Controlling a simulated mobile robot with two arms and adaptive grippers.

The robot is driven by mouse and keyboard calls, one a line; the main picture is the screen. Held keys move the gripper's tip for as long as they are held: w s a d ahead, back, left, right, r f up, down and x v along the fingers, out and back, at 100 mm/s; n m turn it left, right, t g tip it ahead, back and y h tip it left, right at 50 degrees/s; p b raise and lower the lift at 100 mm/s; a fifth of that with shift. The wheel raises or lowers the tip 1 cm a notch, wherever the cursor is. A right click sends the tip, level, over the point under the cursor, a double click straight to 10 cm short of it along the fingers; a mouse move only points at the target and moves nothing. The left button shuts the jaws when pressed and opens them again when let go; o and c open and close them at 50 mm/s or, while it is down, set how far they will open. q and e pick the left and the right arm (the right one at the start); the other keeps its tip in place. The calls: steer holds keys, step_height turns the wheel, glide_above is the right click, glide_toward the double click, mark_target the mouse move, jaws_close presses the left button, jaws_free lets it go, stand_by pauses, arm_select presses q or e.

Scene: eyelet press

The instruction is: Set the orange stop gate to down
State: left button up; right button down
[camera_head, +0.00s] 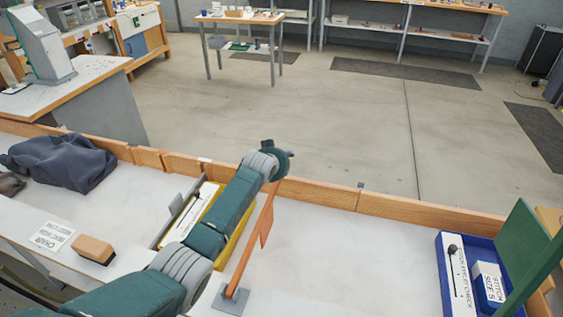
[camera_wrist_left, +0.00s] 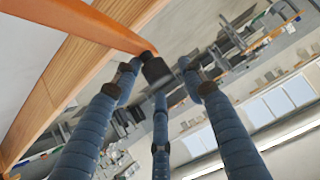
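The orange stop gate (camera_head: 264,222) stands raised and tilted on a small grey base (camera_head: 231,299) on the white bench. My left arm reaches over the bench just beside it, and its wrist hides part of the gate's top. In the left wrist view the orange bar (camera_wrist_left: 85,22) comes in from the upper left, toward a dark block at its end, near the fingertips of my left gripper (camera_wrist_left: 158,70). The blue fingers are spread, with gaps between them. Whether any finger touches the bar is unclear. My right gripper is not in view.
A yellow-edged tray (camera_head: 239,246) lies partly under my left arm. A blue bin (camera_head: 444,276) with labelled boxes and a green panel stands at right. A wooden block (camera_head: 95,249) and dark cloth (camera_head: 62,162) lie at left. A wooden rim (camera_head: 420,213) bounds the bench; its middle is clear.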

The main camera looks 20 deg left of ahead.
arm_select(q)
steer(key=shift+s+a+r, duration=0.15)
steer(key=shift+s+a, duration=0.2)
steer(key=shift+s, duration=0.2)
steer(key=v, duration=1.1)
steer(key=shift+d, duration=0.15)
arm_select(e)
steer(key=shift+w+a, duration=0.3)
arm_select(q)
steer(key=shift+w+r, duration=0.1)
steer(key=shift+r, duration=0.05)
steer(key=s+r+p, duration=0.5)
steer(key=r+p, duration=0.6)
steer(key=p, duration=0.3)
steer(key=shift+r+p, duration=0.25)
steer(key=shift+p, duration=0.1)
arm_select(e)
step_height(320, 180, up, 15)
arm_select(q)
steer(key=shift+w+d, duration=0.1)
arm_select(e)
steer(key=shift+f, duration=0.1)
